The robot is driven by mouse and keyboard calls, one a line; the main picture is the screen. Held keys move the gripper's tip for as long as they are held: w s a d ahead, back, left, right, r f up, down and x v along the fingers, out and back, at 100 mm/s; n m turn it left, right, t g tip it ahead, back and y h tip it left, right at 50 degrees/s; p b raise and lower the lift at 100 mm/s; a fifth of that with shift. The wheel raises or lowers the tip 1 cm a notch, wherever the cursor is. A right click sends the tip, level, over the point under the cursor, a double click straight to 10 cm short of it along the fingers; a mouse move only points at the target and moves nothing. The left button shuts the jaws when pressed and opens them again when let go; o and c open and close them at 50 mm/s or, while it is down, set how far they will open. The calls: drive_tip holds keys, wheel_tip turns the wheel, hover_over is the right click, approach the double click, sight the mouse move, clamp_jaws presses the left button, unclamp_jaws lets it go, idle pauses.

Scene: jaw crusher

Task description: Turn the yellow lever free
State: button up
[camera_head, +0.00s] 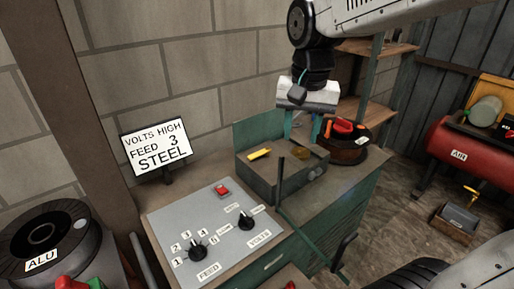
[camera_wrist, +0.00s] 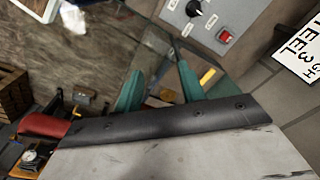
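A small yellow bar, which looks like the yellow lever (camera_head: 259,154), lies on top of a dark grey box (camera_head: 272,178) on the green bench. It also shows as a yellow strip in the wrist view (camera_wrist: 207,76), just right of my right-hand finger. My gripper (camera_head: 302,134) points down above the back right of the box, to the right of the yellow bar. In the wrist view its two teal fingers (camera_wrist: 160,72) are spread apart with nothing held between them. I cannot tell how the lever is fixed to the box.
A grey control panel (camera_head: 165,222) with two black knobs and a red switch lies left of the box. A sign (camera_head: 156,146) reads "VOLTS HIGH FEED 3 STEEL". A dark spool (camera_head: 342,146) stands right of the box. A thin upright rod (camera_head: 280,180) stands before it.

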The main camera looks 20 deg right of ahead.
drive_tip(key=w+a+f+m, duration=0.1)
drive_tip(key=w+f+m, duration=0.1)
drive_tip(key=w, duration=0.5)
drive_tip(key=w+f+m, duration=0.3)
drive_tip(key=w, duration=0.3)
drive_tip(key=m, duration=0.3)
hover_over(256, 154)
drive_tip(key=shift+g, duration=0.4)
wheel_tip(256, 154, down, 7)
drive_tip(key=shift+f, duration=0.15)
wheel_tip(256, 154, down, 6)
drive_tip(key=shift+r, duration=0.1)
drive_tip(key=shift+f, duration=0.55)
drive_tip(key=shift+c, duration=0.3)
clamp_jaws()
